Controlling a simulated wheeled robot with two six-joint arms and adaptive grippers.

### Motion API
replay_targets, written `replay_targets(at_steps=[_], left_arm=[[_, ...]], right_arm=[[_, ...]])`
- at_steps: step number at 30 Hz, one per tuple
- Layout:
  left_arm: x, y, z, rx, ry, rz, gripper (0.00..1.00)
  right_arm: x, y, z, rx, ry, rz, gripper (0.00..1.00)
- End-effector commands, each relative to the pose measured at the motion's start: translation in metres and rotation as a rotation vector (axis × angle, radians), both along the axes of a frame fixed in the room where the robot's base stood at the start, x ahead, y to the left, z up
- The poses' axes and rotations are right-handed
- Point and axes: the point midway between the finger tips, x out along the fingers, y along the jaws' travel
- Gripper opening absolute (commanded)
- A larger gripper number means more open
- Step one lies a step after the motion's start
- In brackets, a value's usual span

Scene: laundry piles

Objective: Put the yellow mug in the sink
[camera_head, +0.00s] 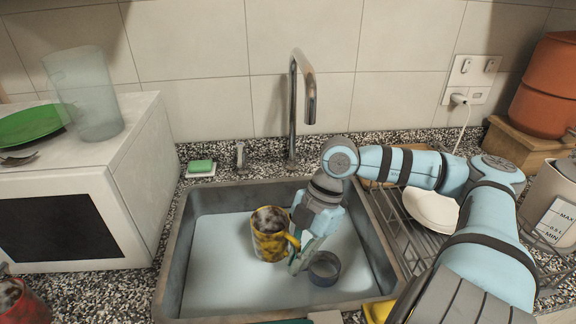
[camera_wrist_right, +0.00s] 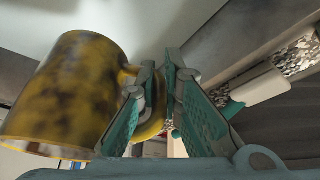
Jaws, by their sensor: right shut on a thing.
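The yellow mug (camera_head: 268,240), mottled with dark stains, is upright within the sink's outline, left of my right gripper (camera_head: 300,258). The sink (camera_head: 172,270) is a grey metal basin with a pale floor. In the right wrist view the mug (camera_wrist_right: 65,90) fills the left side, and my right gripper (camera_wrist_right: 165,75) is shut on its handle. I cannot tell whether the mug's base touches the sink floor. My left gripper is not in view.
A dark blue cup-like item (camera_head: 324,268) is in the sink close right of the gripper. A tap (camera_head: 293,110) stands behind the sink. A dish rack (camera_head: 412,250) with white dishes (camera_head: 432,209) is to the right, a microwave (camera_head: 75,215) to the left. The sink's left floor is clear.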

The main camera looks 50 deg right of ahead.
Motion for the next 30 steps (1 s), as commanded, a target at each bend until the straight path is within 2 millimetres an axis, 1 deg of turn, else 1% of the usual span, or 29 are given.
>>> replay_targets(at_steps=[1,3,4,6,11,15,17,23,30], left_arm=[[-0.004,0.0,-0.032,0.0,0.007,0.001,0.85],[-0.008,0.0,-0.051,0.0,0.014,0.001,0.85],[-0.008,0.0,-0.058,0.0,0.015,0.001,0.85],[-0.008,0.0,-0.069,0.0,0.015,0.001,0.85],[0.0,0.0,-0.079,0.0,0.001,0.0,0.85],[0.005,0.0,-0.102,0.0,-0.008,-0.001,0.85],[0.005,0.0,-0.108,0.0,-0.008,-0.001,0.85],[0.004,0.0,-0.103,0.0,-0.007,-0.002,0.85],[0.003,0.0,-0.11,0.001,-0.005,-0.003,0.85]], right_arm=[[0.0,0.001,-0.037,0.003,-0.001,0.0,0.0],[0.0,0.0,-0.063,0.003,0.0,-0.002,0.0],[0.0,0.0,-0.072,0.003,-0.002,-0.004,0.0],[-0.001,-0.001,-0.087,0.001,-0.001,-0.006,0.0],[-0.002,-0.003,-0.103,0.0,-0.002,-0.008,0.0],[-0.003,-0.004,-0.133,0.0,-0.001,-0.012,0.0],[-0.003,-0.004,-0.14,0.0,-0.002,-0.014,0.0],[-0.003,-0.004,-0.135,0.001,-0.003,-0.014,0.0],[-0.003,-0.004,-0.142,0.001,-0.003,-0.014,0.0]])
